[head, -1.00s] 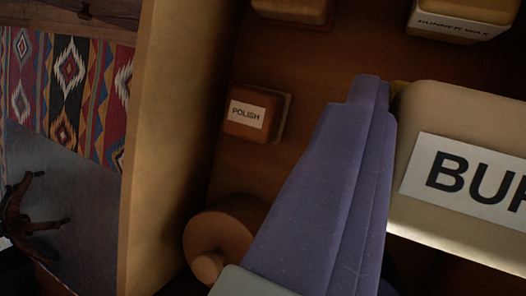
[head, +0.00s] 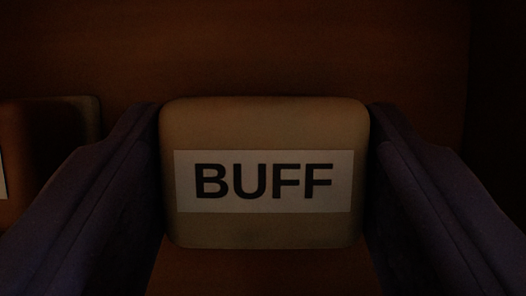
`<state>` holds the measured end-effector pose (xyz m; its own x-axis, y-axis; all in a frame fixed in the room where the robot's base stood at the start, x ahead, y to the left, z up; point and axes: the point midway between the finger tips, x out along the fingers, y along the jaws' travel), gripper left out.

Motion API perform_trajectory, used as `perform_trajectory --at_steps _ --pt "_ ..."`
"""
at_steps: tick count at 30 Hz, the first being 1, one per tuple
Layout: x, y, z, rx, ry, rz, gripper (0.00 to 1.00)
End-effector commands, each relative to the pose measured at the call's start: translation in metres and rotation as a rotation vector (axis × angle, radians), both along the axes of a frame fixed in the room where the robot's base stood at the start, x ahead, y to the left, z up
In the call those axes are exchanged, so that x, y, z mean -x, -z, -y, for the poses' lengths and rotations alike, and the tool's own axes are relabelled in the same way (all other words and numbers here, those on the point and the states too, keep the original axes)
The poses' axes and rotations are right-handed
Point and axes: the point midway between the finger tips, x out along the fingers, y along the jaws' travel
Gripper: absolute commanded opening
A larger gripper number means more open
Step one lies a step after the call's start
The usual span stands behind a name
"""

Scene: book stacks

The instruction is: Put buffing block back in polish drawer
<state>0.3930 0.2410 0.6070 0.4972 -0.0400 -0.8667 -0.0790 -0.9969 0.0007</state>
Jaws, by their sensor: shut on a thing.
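The buffing block (head: 264,172) is a tan, round-cornered block with a white label reading "BUFF". It is in the middle of the view, upright and facing me. My gripper (head: 265,115) is shut on it, with one purple-blue finger against its left side and the other against its right side. A dark brown wooden surface (head: 270,45) fills the view behind and below the block. The light is too dim to tell whether the block touches this surface. The polish drawer cannot be made out for certain; no drawer label can be read.
At the left edge, a reddish-brown block (head: 60,125) with a sliver of pale label is partly hidden by the left finger. The wood above the held block looks bare. The right side falls into deep shadow.

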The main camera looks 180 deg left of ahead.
Motion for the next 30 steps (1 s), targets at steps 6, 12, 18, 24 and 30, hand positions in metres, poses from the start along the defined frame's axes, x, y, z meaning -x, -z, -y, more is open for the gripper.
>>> perform_trajectory --at_steps 6,12,18,24,30 --pt "0.000 0.002 0.000 0.000 0.000 0.000 0.89" --pt "0.000 0.002 0.000 0.000 0.000 0.000 0.89" --pt "0.003 -0.007 -0.001 0.000 -0.001 0.000 0.89" --pt "0.023 -0.046 -0.003 -0.001 -0.002 0.000 0.89" --pt "0.046 -0.084 -0.004 -0.001 -0.003 0.001 0.89"
